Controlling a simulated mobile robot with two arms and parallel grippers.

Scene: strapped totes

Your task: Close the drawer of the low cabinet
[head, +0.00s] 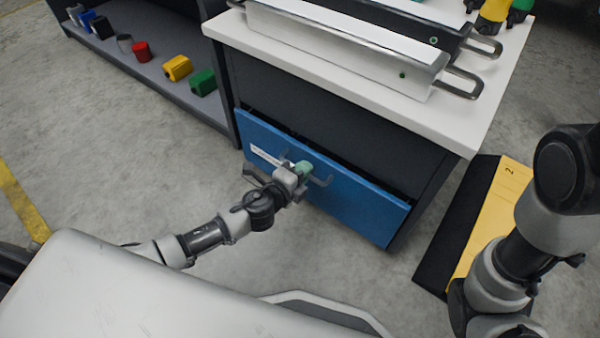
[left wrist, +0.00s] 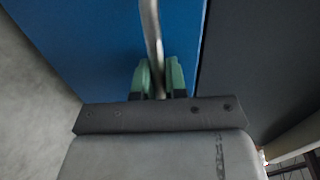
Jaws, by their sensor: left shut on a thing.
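The low cabinet (head: 340,150) has a white top and dark grey sides. Its drawer has a blue front (head: 370,203), which also shows in the left wrist view (left wrist: 80,40). A thin dark gap runs along the drawer's top edge, so it stands slightly out. A grey bar handle (head: 322,182) crosses the front; in the left wrist view the handle (left wrist: 152,35) runs between the green fingers. My left gripper (head: 304,170) is shut on this handle, and its fingers show in the left wrist view (left wrist: 158,80). My right arm shows at the right edge; its gripper is out of view.
Long white and black totes (head: 340,45) with metal handles lie on the cabinet top. A low shelf (head: 150,75) at the upper left holds several small coloured items. A black and yellow mat (head: 470,215) lies right of the cabinet. Bare floor (head: 120,170) is on the left.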

